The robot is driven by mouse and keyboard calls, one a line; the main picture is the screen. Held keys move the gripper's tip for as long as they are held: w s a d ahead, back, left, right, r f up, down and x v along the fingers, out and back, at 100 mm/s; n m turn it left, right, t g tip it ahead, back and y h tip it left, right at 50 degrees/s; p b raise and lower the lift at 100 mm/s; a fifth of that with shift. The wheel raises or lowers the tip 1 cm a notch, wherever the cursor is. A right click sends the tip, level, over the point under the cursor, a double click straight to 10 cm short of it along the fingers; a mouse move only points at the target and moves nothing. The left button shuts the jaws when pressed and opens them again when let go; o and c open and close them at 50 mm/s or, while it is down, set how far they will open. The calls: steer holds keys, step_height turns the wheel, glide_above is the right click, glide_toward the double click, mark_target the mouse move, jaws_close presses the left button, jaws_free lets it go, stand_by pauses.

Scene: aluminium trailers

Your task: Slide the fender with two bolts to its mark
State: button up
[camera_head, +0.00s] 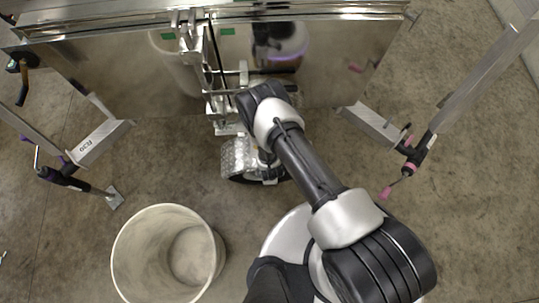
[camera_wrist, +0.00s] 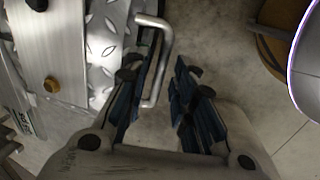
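A diamond-plate fender (camera_head: 236,157) sits below the trailer's edge in the head view, partly behind my arm. In the wrist view the fender's tread plate (camera_wrist: 103,42) fills the upper left. A flat metal strip with a brass bolt (camera_wrist: 51,85) and a dark bolt (camera_wrist: 38,4) lies beside the tread. A bent metal handle (camera_wrist: 167,50) stands out from the plate. My gripper (camera_wrist: 157,82) is open, with the handle's lower end between its fingers, nearer the left one. I cannot tell whether it touches. I cannot make out a mark.
The shiny trailer panel (camera_head: 130,85) spans the top. A white bin (camera_head: 140,245) stands on the floor at lower left. Support legs stand left (camera_head: 98,143) and right (camera_head: 372,124). The concrete floor between bin and left leg is clear.

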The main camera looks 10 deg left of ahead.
jaws_close()
steer(key=shift+a, duration=0.1)
stand_by(0.4)
steer(key=shift+s+a+b, duration=0.2)
steer(key=shift+a+b, duration=0.05)
steer(key=shift+a, duration=0.35)
steer(key=shift+s+a+b, duration=0.15)
steer(key=shift+a+b, duration=0.1)
steer(key=shift+a, duration=0.35)
steer(key=shift+o, duration=1.2)
jaws_free()
steer(key=shift+w+d, duration=0.1)
steer(key=shift+r, duration=0.1)
step_height(320, 180, up, 12)
steer(key=s, duration=0.2)
steer(key=shift+d+f, duration=0.2)
steer(key=shift+d, duration=0.05)
